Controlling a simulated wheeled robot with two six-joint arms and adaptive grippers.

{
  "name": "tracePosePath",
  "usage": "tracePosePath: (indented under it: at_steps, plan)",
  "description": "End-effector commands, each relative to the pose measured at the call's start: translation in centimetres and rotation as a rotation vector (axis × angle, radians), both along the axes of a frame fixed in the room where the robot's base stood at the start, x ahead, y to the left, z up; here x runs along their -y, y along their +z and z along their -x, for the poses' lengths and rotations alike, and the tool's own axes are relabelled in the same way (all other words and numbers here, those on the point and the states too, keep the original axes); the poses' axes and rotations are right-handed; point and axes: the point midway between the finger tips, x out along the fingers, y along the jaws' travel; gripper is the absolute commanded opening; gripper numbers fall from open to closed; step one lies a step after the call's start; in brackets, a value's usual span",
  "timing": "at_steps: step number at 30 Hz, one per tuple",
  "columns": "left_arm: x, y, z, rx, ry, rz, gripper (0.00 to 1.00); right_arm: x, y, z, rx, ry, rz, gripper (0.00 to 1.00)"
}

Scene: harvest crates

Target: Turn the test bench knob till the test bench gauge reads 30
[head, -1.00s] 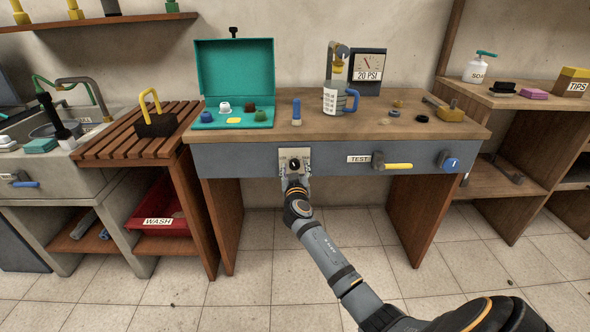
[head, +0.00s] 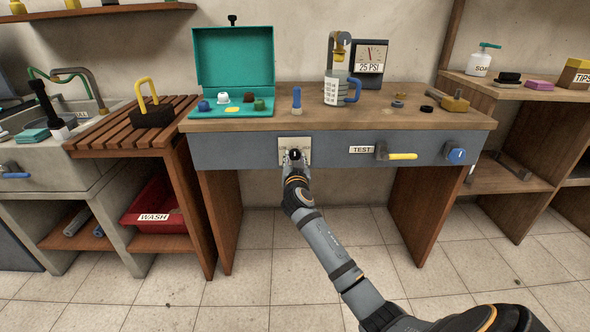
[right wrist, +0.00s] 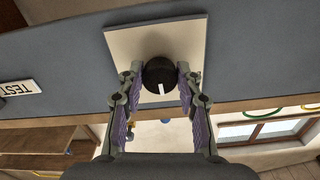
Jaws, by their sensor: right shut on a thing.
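The test bench (head: 235,153) has a black knob on a pale square plate (head: 283,145) on its grey front. In the right wrist view the knob (right wrist: 159,72) is round with a white pointer mark, in front of its plate (right wrist: 190,40). My right gripper (head: 295,158) is shut on the knob, one finger on each side; it also shows in the right wrist view (right wrist: 159,80). The gauge (head: 371,55) stands at the back of the bench top with a label reading 25 PSI. Its needle is about upright. My left gripper is not in view.
A yellow-handled lever (head: 400,156) and a blue knob (head: 455,154) are on the bench front to the right. The floor (head: 250,290) below is clear.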

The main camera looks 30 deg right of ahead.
Motion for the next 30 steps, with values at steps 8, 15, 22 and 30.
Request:
tracePosePath:
  at_steps: [8, 15, 22, 30]
  plan:
    - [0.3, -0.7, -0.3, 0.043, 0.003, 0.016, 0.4, 0.0, 0.0, 0.0, 0.023, 0.001, -0.046, 0.03]
    - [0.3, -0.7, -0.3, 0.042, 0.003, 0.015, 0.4, 0.0, 0.0, 0.0, 0.022, 0.001, -0.044, 0.47]
    - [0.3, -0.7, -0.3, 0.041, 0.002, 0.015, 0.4, 0.0, 0.0, 0.0, 0.023, 0.001, -0.042, 0.58]
    - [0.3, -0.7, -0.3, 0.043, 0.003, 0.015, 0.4, -0.8, -0.1, 1.2, 0.023, 0.003, -0.042, 0.58]
